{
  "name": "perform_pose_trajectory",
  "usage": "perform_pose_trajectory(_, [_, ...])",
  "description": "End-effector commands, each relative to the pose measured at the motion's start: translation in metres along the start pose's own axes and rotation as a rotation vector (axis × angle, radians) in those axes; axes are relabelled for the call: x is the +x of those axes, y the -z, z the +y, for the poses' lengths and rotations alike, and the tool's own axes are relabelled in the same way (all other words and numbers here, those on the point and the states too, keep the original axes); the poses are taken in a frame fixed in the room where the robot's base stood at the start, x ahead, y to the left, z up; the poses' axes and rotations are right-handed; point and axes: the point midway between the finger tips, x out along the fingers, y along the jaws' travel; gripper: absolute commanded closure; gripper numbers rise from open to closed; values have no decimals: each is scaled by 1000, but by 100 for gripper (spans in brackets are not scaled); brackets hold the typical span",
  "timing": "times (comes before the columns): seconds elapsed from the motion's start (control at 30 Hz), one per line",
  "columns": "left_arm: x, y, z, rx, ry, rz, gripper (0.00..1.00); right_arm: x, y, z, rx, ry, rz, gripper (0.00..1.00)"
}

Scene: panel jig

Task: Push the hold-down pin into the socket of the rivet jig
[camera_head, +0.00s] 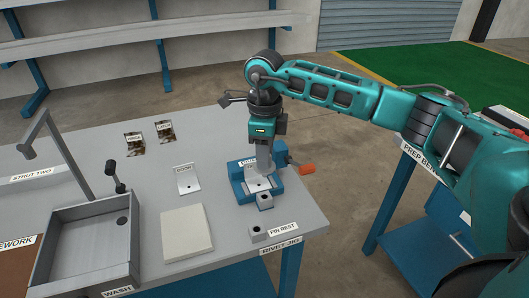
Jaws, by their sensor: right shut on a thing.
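The rivet jig (239,189) is a blue fixture near the right end of the grey bench, with an orange handle (306,169) on its right. I cannot tell how far the pin is in the socket. The grey pin rest (258,233) near the front edge shows an empty hole. My left gripper is not in view.
A pale square pad (186,232) and a plate labelled DOOR (187,187) lie left of the jig. Hinge and latch trays (134,144) are farther back. A sink (92,252) with a tap is at the left. A blue prep bench (398,212) stands at the right.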

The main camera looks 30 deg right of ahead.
Motion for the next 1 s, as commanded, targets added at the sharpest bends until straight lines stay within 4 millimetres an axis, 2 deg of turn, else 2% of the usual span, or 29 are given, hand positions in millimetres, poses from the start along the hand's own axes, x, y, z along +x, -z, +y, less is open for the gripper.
perform_pose_trajectory(0.27, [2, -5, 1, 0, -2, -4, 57, 6, 0, 0, -1, 0, -1, 100])
perform_pose_trajectory(0.8, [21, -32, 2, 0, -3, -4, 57, 53, 0, 0, -1, 0, 0, 100])
perform_pose_trajectory(1.0, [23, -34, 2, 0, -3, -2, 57, 58, 0, 0, -1, 1, -1, 100])
